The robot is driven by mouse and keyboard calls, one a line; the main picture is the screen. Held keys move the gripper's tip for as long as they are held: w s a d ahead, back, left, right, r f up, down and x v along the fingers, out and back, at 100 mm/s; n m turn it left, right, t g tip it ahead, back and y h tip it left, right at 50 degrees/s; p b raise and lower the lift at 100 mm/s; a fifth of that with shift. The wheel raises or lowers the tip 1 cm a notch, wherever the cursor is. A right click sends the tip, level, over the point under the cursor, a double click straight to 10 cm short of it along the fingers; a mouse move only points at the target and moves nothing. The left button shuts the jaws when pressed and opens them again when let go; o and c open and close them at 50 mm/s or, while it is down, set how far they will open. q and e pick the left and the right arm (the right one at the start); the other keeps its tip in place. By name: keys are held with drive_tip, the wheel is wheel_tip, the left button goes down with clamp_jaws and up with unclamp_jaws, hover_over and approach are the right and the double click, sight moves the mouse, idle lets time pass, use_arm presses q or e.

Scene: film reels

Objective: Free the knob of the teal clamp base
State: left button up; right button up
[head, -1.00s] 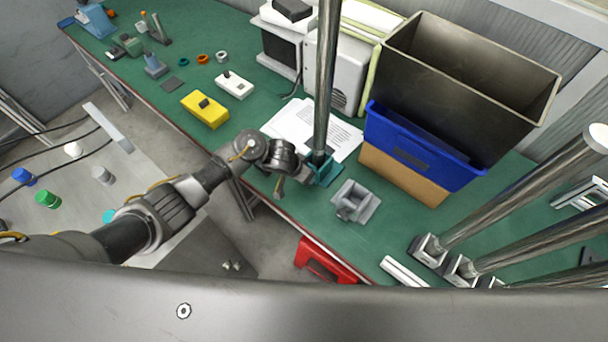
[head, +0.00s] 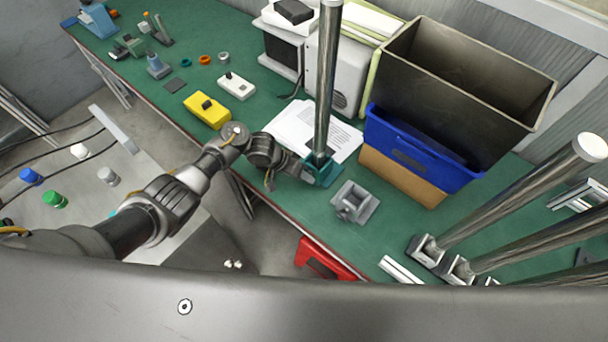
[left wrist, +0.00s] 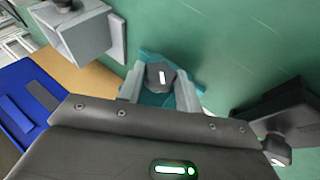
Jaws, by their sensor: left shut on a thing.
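The teal clamp base (head: 327,177) stands on the green bench near its front edge, with a tall shiny metal pole (head: 326,80) upright in it. My left gripper (head: 311,172) reaches the base from the left in the head view. In the left wrist view, its two grey fingers (left wrist: 160,88) are closed on the sides of a dark knob (left wrist: 160,76) with a white mark on top. Teal parts of the base (left wrist: 153,97) show around and below the knob. In the head view the knob is hidden by the gripper. My right gripper is not in view.
A grey clamp base (head: 355,202) without a pole stands just right of the teal one. Behind are a blue bin (head: 420,155), a large dark bin (head: 470,85) and papers (head: 291,125). More poles (head: 520,190) stand at the right. A red object (head: 325,261) is below the bench edge.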

use_arm(q)
drive_tip(key=shift+a+f+g+h+b, duration=0.1)
drive_tip(key=shift+f+g+h+b, duration=0.15)
drive_tip(key=shift+g+h+b, duration=0.45)
drive_tip(key=shift+b, duration=0.3)
drive_tip(key=shift+r+n+h, duration=0.1)
drive_tip(key=shift+n+h, duration=0.2)
drive_tip(key=o, duration=1)
drive_tip(key=shift+r, duration=0.1)
drive_tip(key=v, duration=1)
drive_tip(key=shift+a+r+p, duration=0.25)
drive_tip(key=shift+p, duration=0.1)
